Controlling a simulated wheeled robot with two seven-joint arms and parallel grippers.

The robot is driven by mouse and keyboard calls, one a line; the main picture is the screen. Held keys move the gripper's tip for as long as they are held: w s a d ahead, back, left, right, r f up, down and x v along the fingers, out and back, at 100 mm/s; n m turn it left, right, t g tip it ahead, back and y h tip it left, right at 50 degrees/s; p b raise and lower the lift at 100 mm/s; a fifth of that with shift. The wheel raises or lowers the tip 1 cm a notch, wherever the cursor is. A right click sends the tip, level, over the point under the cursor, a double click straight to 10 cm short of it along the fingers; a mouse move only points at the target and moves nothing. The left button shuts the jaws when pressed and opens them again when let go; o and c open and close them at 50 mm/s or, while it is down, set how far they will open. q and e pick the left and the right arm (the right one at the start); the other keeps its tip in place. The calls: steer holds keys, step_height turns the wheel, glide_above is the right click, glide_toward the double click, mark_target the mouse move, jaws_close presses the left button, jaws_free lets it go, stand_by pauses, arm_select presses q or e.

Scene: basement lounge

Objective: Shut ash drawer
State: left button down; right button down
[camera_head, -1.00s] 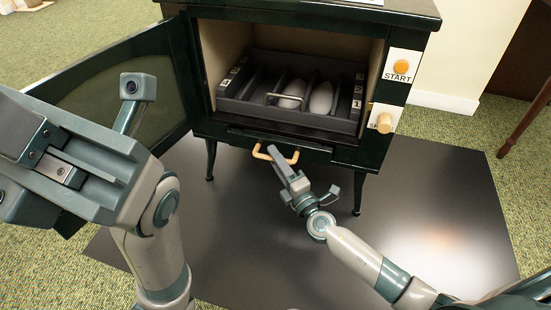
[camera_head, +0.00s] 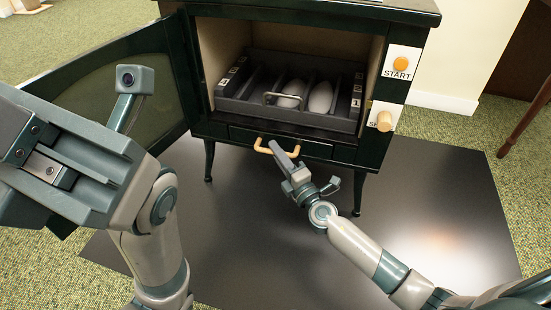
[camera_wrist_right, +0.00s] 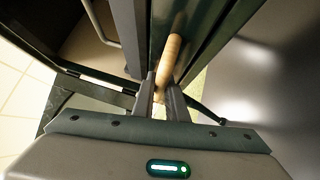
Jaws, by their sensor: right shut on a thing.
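The ash drawer (camera_head: 250,136) is the narrow dark green front low on the stove, under the open firebox. Its front looks about flush with the stove. Its curved wooden handle (camera_head: 262,147) also shows in the right wrist view (camera_wrist_right: 170,57).
The stove door (camera_head: 120,65) stands open to the left, behind my left arm. A dark tray (camera_head: 238,107) with egg-shaped pieces sits in the firebox. The floor plate (camera_head: 430,200) is clear in front.

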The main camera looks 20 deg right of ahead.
steer(key=c, duration=1.8)
jaws_free()
steer(key=shift+w+d, duration=0.15)
steer(key=shift+d, duration=0.1)
steer(key=shift+o, duration=0.2)
steer(key=shift+a+f, duration=0.1)
steer(key=shift+s, duration=0.25)
steer(key=b+v, duration=0.2)
steer(key=v, duration=1.5)
steer(key=shift+r, duration=0.25)
steer(key=shift+s, duration=0.1)
